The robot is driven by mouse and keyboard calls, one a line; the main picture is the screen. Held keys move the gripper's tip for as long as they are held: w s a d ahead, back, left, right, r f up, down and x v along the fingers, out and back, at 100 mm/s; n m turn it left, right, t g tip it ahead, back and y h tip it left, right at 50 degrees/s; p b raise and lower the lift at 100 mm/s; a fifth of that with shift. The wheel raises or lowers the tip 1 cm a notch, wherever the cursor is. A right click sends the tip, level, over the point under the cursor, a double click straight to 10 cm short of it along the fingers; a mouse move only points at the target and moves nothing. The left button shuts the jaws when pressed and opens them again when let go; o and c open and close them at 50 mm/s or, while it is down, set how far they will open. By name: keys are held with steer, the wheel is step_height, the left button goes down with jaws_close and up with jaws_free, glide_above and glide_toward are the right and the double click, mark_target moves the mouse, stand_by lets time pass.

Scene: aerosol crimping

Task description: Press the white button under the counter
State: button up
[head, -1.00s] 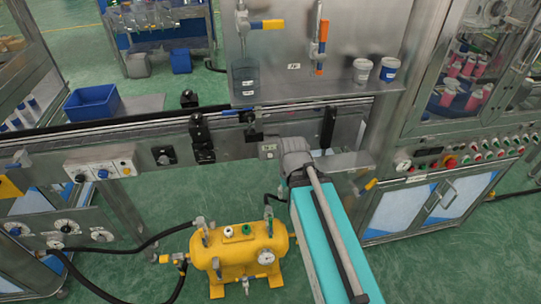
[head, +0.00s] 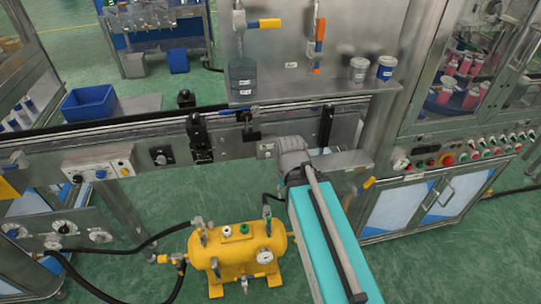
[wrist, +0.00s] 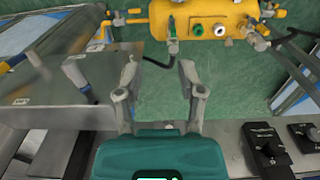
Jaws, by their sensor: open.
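A yellow tank (head: 240,258) stands on the floor below the counter (head: 300,88). On its top are a small white round cap or button (head: 227,231) and a green one (head: 244,228). The wrist view also shows the yellow tank (wrist: 185,20) at the top, with the white one (wrist: 220,29) right of the green one (wrist: 197,31). My gripper (wrist: 160,72) is open and empty, its two grey fingers apart over the green floor, with the tank beyond their tips. In the head view my arm's end hides the fingers.
A white control box (head: 98,170) with several knobs sits on the rail's front at left. Black hoses (head: 135,243) run to the tank. A metal cabinet (head: 425,205) stands at right. In the wrist view, a steel plate (wrist: 70,82) lies left of the fingers and black switches (wrist: 267,150) at right.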

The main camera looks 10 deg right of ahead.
jaws_close()
stand_by(1.1)
